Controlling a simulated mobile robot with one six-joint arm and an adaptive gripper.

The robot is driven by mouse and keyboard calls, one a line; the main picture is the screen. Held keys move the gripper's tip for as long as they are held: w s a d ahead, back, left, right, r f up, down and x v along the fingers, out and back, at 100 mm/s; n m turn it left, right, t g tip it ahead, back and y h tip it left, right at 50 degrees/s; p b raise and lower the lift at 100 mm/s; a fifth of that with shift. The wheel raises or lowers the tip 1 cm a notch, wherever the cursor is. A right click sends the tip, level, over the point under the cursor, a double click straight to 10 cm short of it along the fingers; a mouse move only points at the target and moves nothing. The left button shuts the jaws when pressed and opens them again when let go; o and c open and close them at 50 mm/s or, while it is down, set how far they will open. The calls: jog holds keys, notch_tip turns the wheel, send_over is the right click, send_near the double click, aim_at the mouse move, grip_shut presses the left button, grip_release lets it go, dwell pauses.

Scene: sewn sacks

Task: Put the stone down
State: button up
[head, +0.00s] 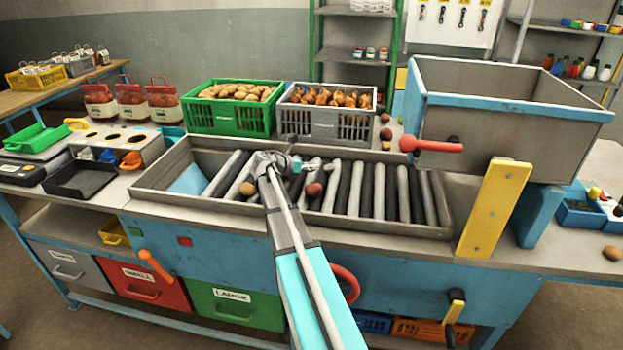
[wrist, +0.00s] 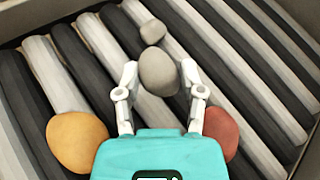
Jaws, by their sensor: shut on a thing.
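My gripper (wrist: 158,80) is shut on a smooth grey stone (wrist: 158,73), held between its two fingertips over the roller bed. A smaller grey stone (wrist: 152,32) shows just beyond it, and I cannot tell whether the two touch. In the head view my gripper (head: 275,160) is over the left-middle part of the rollers (head: 366,190), and the arm partly hides what it holds. A yellow-brown potato (wrist: 75,142) lies on the rollers to its left, and a red potato (wrist: 223,128) to its right, partly behind the gripper.
A green crate of potatoes (head: 230,121) and a grey crate (head: 325,122) stand behind the roller bed. A blue-rimmed hopper (head: 510,135) rises at right, with a red handle (head: 437,146). A black tray (head: 80,180) sits at left. The right-hand rollers are clear.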

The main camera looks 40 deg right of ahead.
aim_at(311, 180)
dwell(0.3)
jog(key=shift+w+d+f+b, duration=0.1)
jog(key=shift+d+f+b, duration=0.1)
jog(key=shift+f+b, duration=0.25)
jog(key=shift+w+d+f+b, duration=0.1)
jog(key=shift+d+f+b, duration=0.1)
jog(key=shift+f+b, duration=1.35)
jog(key=shift+f, duration=0.1)
jog(key=o, duration=0.9)
jog(key=shift+r, duration=0.2)
jog(key=p+v, duration=0.4)
jog(key=v, duration=0.6)
jog(key=shift+a+r, duration=0.1)
jog(key=shift+p+v, duration=0.3)
jog(key=shift+v, duration=0.6)
